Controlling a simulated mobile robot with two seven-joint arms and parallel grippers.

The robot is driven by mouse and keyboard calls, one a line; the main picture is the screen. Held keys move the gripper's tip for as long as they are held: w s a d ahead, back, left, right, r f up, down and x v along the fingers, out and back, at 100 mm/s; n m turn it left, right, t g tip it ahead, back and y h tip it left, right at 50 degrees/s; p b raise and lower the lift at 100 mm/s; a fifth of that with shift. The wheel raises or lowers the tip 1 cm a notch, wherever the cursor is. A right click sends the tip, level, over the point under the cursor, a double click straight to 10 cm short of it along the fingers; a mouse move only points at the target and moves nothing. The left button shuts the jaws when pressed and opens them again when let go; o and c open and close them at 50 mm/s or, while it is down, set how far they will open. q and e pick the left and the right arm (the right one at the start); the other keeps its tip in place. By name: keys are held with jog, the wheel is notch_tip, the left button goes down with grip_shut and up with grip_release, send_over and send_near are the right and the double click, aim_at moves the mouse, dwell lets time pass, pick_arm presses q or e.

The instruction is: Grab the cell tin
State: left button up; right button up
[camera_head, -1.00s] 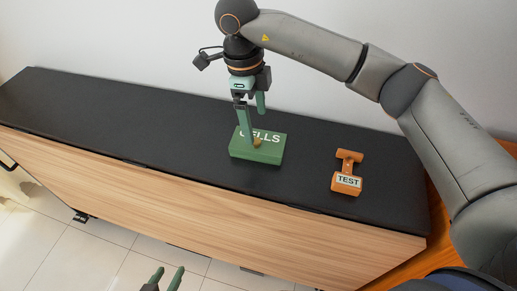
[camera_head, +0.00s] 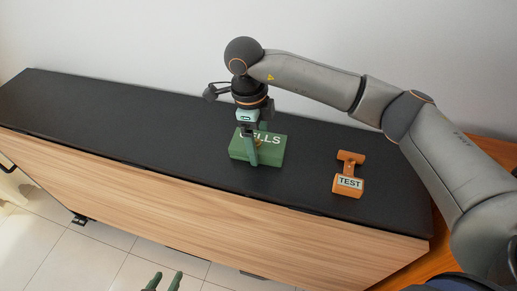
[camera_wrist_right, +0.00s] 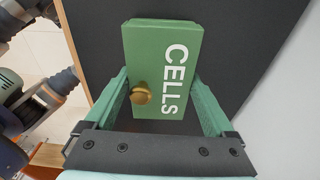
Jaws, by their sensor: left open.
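The cell tin (camera_head: 238,147) is a green flat box with white "CELLS" lettering and a small brass knob. It lies on the black top of a long cabinet and also shows in the right wrist view (camera_wrist_right: 150,45). My right gripper (camera_head: 258,150) is lowered over it from above. In the wrist view its open green fingers (camera_wrist_right: 160,82) stand on either side of the tin's near part; I cannot tell whether they touch it. My left gripper (camera_head: 164,281) is open and empty at the bottom edge, in front of the cabinet.
An orange tool marked "TEST" (camera_head: 348,183) lies on the cabinet top (camera_head: 120,115) right of the tin. The top is clear to the left. A white wall (camera_head: 130,45) stands behind, and an orange wooden surface (camera_head: 447,215) adjoins at right.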

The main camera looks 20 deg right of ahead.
jog(key=c, duration=0.9)
jog(key=shift+r, duration=0.2)
